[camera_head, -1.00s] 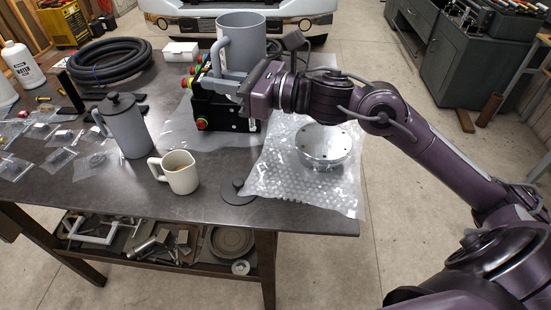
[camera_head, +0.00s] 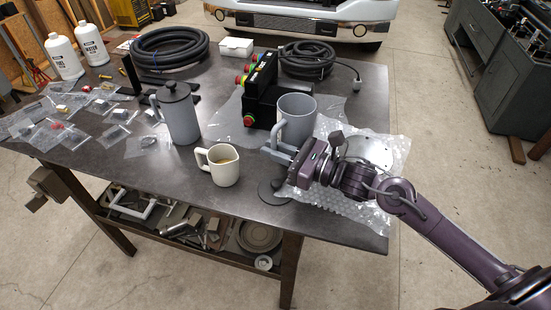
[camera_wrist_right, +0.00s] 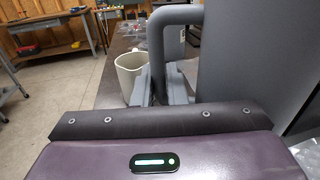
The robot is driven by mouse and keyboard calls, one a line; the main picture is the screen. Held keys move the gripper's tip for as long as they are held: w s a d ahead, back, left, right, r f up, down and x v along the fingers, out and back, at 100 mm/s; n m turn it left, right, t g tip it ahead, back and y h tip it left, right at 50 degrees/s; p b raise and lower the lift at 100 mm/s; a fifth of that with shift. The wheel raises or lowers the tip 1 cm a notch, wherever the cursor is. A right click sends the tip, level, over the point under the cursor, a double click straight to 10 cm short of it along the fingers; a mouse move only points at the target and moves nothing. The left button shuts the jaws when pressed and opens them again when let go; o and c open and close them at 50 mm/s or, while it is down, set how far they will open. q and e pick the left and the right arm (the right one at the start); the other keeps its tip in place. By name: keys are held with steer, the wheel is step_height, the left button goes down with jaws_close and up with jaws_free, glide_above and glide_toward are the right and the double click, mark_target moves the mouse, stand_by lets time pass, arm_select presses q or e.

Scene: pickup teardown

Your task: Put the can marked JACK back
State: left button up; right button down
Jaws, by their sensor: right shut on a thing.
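A grey can with a side handle (camera_head: 297,117) is in my right gripper (camera_head: 277,150), which is shut on its handle. The can is upright, in front of the black control box; I cannot tell whether its base touches anything. No JACK marking is readable. In the right wrist view the handle (camera_wrist_right: 157,42) passes between the fingers (camera_wrist_right: 165,85), and the can's wall (camera_wrist_right: 250,60) fills the right side. A dark flat disc (camera_head: 270,190) lies on the table below the gripper, partly hidden. My left gripper is out of view.
A cream mug (camera_head: 222,168) and a grey lidded pot (camera_head: 178,115) stand to the left. The black control box (camera_head: 262,93) with coloured buttons is behind. A round metal part (camera_head: 368,150) sits on bubble wrap (camera_head: 385,213) at right. Coiled hoses (camera_head: 168,48) lie farther back.

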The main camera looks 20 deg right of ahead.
step_height(320, 180, down, 3)
steer(key=shift+f, duration=0.25)
steer(key=shift+f, duration=0.1)
steer(key=shift+f, duration=0.1)
steer(key=c, duration=1.5)
jaws_free()
steer(key=shift+o, duration=0.2)
